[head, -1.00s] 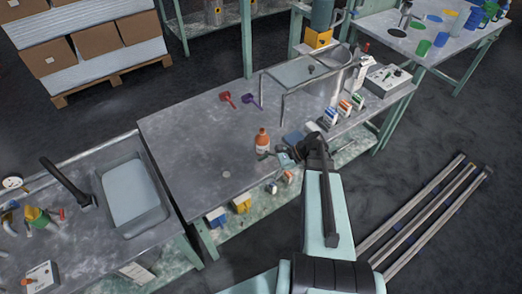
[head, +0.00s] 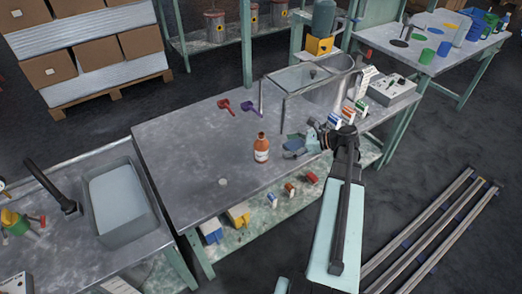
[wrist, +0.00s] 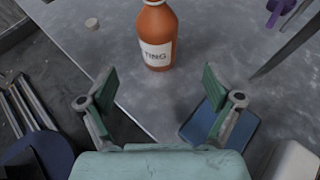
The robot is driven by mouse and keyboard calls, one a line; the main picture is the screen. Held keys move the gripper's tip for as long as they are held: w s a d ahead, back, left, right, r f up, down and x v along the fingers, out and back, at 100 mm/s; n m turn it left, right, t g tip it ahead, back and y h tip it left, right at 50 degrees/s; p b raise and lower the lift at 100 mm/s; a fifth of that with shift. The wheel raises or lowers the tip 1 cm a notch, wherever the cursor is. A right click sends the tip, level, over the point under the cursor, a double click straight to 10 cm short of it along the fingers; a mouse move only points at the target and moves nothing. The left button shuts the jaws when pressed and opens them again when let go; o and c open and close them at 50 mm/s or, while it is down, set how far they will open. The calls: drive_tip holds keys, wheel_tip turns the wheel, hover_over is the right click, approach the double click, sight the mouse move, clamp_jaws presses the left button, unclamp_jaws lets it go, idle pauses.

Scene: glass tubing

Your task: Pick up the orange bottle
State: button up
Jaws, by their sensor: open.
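The orange bottle (head: 261,150) with a pale label stands upright on the metal table (head: 190,150), near its front edge. In the wrist view the bottle (wrist: 157,40) is at the top centre, beyond my fingertips and apart from them; its top is cut off by the frame. My gripper (wrist: 160,88) is open and empty, its two fingers spread wide with the table showing between them. In the head view my gripper (head: 300,146) is to the right of the bottle, and its fingers are hard to make out there.
A blue flat thing (wrist: 232,128) lies under my right finger in the wrist view. A red scoop (head: 225,104) and a purple scoop (head: 250,105) lie farther back. A metal-legged stand (head: 305,78) and small cartons (head: 345,115) are to the right. The table left of the bottle is mostly clear.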

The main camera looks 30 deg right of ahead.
sight(261, 149)
drive_tip(key=x, duration=1.1)
drive_tip(key=shift+s+a+f+p, duration=0.1)
drive_tip(key=shift+a+f+p, duration=0.1)
drive_tip(key=shift+p, duration=0.2)
drive_tip(key=c, duration=1.4)
